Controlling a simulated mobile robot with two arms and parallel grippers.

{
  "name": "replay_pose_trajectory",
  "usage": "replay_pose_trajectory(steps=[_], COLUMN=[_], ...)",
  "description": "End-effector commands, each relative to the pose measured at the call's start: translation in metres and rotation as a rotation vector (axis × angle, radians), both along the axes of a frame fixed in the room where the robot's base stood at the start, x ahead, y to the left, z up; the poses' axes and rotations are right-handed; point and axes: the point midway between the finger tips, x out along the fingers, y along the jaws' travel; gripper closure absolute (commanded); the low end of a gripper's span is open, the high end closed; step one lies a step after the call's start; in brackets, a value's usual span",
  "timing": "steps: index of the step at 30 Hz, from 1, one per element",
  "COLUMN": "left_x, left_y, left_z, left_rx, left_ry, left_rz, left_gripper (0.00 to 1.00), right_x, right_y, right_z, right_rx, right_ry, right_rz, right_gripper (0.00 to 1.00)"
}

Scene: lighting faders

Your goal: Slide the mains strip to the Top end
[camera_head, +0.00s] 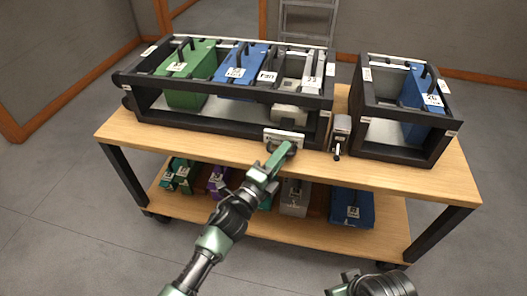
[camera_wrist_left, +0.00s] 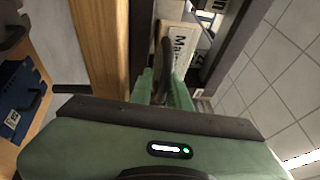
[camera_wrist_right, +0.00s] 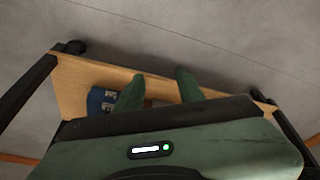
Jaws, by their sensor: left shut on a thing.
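The mains strip (camera_head: 284,137) is a pale labelled piece on the front of the long black rack (camera_head: 200,122), near its right end. In the left wrist view the strip (camera_wrist_left: 178,42) shows lettering starting "Ma". A dark curved handle (camera_wrist_left: 166,62) stands in front of it. My left gripper (camera_head: 286,151) is at the strip, and its fingertips (camera_wrist_left: 165,85) are closed around the handle. My right gripper (camera_wrist_right: 160,85) is empty with its fingers apart, low in front of the table. The small end labels of the rack are unreadable.
The long rack holds a green unit (camera_head: 188,72), a blue unit (camera_head: 240,72) and grey units. A small grey box with a lever (camera_head: 341,130) stands between it and a second black rack (camera_head: 390,148). The lower shelf (camera_head: 375,235) holds several cases. The tabletop's front (camera_head: 200,148) is clear.

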Motion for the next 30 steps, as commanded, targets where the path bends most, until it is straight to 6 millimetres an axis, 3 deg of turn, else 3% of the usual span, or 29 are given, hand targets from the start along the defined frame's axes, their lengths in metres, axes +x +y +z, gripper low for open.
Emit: replay_pose_trajectory(steps=[1,6,18,19,20,30], left_x=[-0.004,-0.007,-0.008,-0.008,-0.008,-0.008], left_y=[-0.012,-0.024,-0.027,-0.027,-0.027,-0.024], left_z=[0.011,0.012,0.012,0.012,0.012,0.007], left_rx=[-0.015,-0.013,-0.012,-0.012,-0.012,-0.008], left_ry=[-0.019,-0.019,-0.020,-0.020,-0.020,-0.010], left_rz=[-0.013,-0.011,-0.012,-0.012,-0.011,-0.006], left_gripper=[1.00,1.00,1.00,0.74,0.68,0.68], right_x=[-0.001,-0.004,-0.004,-0.004,-0.004,-0.004], right_y=[-0.001,-0.001,-0.002,-0.002,-0.002,-0.002], right_z=[0.003,0.011,0.012,0.012,0.012,0.012], right_rx=[0.000,-0.002,-0.003,-0.003,-0.003,-0.002], right_ry=[-0.003,-0.005,-0.006,-0.006,-0.006,-0.005], right_rz=[0.000,-0.001,-0.001,-0.001,-0.001,-0.001], right_gripper=[0.62,0.62,0.62,0.62,0.62,0.62])
